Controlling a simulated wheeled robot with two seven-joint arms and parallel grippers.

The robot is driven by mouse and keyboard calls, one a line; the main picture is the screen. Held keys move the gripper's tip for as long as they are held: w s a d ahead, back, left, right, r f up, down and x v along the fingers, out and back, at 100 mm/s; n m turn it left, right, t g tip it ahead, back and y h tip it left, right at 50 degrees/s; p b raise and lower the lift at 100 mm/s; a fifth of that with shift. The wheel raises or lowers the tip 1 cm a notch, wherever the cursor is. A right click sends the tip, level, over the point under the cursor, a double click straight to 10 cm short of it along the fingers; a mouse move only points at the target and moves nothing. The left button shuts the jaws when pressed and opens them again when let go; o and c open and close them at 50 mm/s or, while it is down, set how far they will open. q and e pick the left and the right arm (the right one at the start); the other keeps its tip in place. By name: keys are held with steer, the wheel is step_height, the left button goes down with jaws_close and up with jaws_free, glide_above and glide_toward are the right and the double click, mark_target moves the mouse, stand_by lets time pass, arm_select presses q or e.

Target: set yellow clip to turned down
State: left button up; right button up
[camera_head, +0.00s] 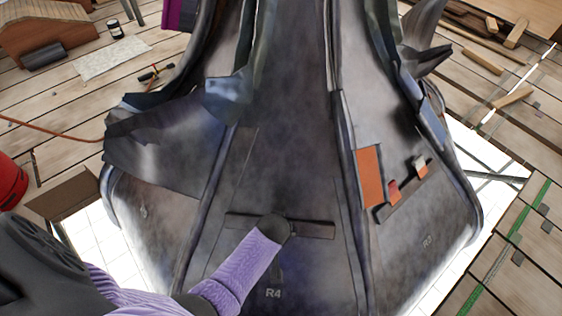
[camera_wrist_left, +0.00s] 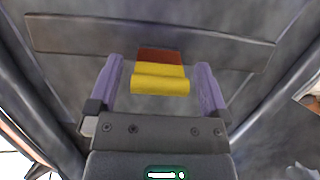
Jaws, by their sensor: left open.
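The yellow clip (camera_wrist_left: 160,80) shows in the left wrist view, with a brown-red part (camera_wrist_left: 160,56) along its upper edge. It sits at the middle of a dark bar (camera_wrist_left: 75,37) on the grey spire panel. My left gripper (camera_wrist_left: 159,64) is open, with one purple finger on each side of the clip and a visible gap on both sides. In the head view my left gripper (camera_head: 274,229) is over the bar (camera_head: 312,230) on the panel marked R4, and it hides the clip there. My right gripper is not in view.
On the R3 panel to the right are an orange patch (camera_head: 369,176), a red clip (camera_head: 394,190) and another clip (camera_head: 421,169) on a dark bar. Raised ribs border the R4 panel. Tools lie on the planks around the spire.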

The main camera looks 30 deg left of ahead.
arm_select(q)
steer(key=shift+w, duration=0.1)
steer(key=c, duration=1.3)
steer(key=shift+o, duration=0.2)
steer(key=shift+w+a+r+g+p, duration=0.1)
steer(key=shift+w+r+g+p, duration=0.15)
steer(key=shift+g+p, duration=0.25)
steer(key=shift+w+a+g+h, duration=0.15)
steer(key=shift+w+g+h, duration=0.1)
steer(key=shift+g+h, duration=0.3)
steer(key=shift+w+a+f+g+h, duration=0.15)
steer(key=shift+w+g+h, duration=0.1)
steer(key=shift+g, duration=0.4)
steer(key=shift+w+a+g+h+b, duration=0.1)
steer(key=shift+w+g+h+b, duration=0.25)
steer(key=shift+g+b, duration=0.55)
steer(key=shift+b, duration=0.35)
steer(key=shift+w+a+g+h+b, duration=0.15)
steer(key=shift+g+h+b, duration=0.1)
steer(key=shift+g+b, duration=0.25)
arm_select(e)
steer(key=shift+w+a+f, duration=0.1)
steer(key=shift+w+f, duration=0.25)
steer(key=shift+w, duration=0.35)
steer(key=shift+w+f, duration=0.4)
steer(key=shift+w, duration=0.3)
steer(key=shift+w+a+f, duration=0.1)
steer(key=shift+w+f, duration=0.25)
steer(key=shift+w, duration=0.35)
